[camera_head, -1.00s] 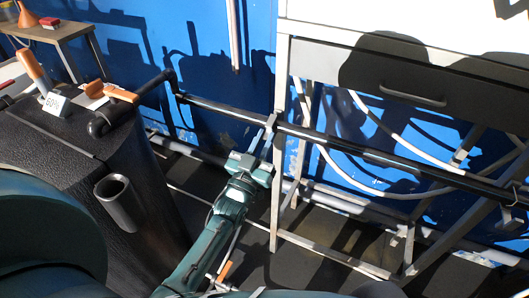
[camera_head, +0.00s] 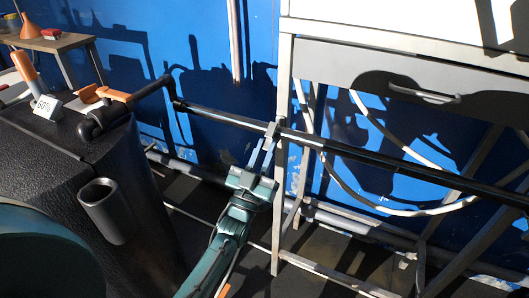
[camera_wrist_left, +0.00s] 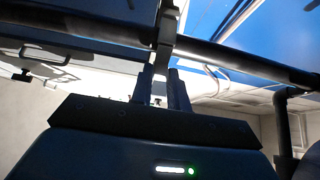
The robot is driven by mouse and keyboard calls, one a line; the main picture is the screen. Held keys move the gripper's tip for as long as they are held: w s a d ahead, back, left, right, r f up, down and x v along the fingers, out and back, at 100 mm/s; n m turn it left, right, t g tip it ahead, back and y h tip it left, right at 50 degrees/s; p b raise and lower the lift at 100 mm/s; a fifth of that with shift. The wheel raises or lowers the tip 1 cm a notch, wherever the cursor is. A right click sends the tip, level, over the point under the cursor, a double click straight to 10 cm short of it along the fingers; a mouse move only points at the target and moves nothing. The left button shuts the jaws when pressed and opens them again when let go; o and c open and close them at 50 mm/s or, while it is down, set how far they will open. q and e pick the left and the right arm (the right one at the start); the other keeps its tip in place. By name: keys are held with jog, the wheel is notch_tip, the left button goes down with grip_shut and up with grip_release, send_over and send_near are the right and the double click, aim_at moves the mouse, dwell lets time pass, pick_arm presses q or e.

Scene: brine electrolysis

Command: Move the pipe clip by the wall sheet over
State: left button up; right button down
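The pipe clip (camera_head: 271,130) is a small grey piece around the long black pipe (camera_head: 225,116), just left of the cabinet's front leg. My left gripper (camera_head: 263,147) reaches up to it from below, and its two narrow fingers close in on the clip's lower part. In the left wrist view the clip (camera_wrist_left: 166,35) crosses the pipe (camera_wrist_left: 225,58), and its lower end runs down between the close-set fingertips (camera_wrist_left: 161,72). The gripper looks shut on it, though the contact is small and partly dark. I cannot make out which surface is the wall sheet. My right gripper is not in view.
A grey cabinet frame (camera_head: 283,200) stands close right of the gripper, with a drawer (camera_head: 350,75) above the pipe. White hoses (camera_head: 375,200) hang behind it. A dark tank (camera_head: 120,190) with a short tube (camera_head: 105,210) stands left. The blue wall (camera_head: 180,40) is behind.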

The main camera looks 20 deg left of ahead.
pick_arm(q)
jog(key=o, duration=0.4)
jog(key=b+v, duration=0.1)
jog(key=v, duration=1.2)
jog(key=shift+s, duration=0.15)
